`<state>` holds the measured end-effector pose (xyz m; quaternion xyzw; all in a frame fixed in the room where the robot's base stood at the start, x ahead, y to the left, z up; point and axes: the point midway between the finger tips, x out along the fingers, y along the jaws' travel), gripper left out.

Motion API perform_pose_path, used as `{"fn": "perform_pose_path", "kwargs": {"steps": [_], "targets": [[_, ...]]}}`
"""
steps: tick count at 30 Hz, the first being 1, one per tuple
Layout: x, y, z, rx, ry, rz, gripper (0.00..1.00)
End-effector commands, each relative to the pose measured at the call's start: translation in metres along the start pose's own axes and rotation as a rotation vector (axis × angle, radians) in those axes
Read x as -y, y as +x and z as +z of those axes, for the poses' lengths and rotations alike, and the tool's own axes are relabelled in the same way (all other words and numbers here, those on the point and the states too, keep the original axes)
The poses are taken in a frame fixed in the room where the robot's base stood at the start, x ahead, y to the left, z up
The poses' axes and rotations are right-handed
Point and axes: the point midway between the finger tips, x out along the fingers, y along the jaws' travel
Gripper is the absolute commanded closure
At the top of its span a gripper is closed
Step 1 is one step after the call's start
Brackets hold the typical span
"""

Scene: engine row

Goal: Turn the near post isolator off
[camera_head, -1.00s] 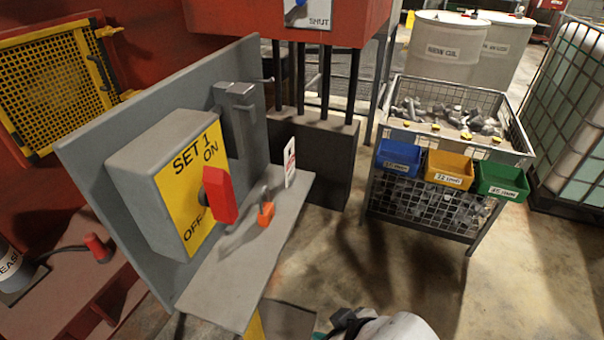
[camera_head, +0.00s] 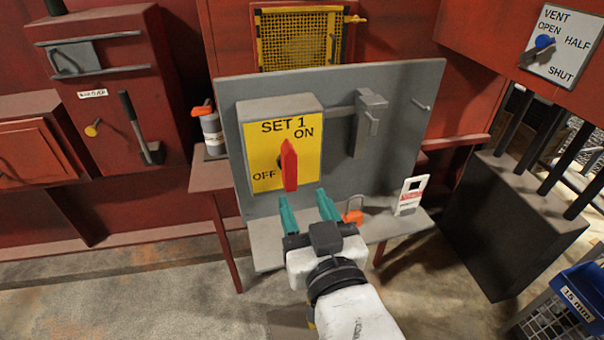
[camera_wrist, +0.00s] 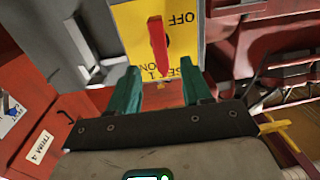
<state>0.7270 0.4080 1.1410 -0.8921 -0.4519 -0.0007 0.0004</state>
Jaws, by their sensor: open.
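The isolator is a grey box with a yellow face (camera_head: 262,132) marked SET 1, ON at the upper right and OFF at the lower left. Its red handle (camera_head: 289,165) stands roughly upright on the face. My gripper (camera_head: 305,200) is open and empty, with its teal fingers just below and in front of the handle, apart from it. In the wrist view the face is upside down, and the red handle (camera_wrist: 158,45) lies ahead of the gap between the fingers of my gripper (camera_wrist: 160,80).
The grey backboard (camera_head: 400,150) carries a bracket (camera_head: 369,120) right of the box. On the shelf (camera_head: 265,245) are an orange padlock (camera_head: 352,216) and a white tag (camera_head: 411,195). A bottle (camera_head: 212,132) stands left of the board. A dark block (camera_head: 500,230) is to the right.

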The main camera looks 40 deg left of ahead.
Motion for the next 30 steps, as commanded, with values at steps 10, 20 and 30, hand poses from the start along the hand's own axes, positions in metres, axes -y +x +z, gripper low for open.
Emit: {"fn": "perform_pose_path", "kwargs": {"steps": [10,20,30], "targets": [[-0.001,0.06,-0.001,0.002,0.0,0.001,0.51],[-0.001,0.079,0.0,0.002,0.0,0.001,0.51],[-0.001,0.079,0.001,0.002,0.0,0.001,0.64]]}}
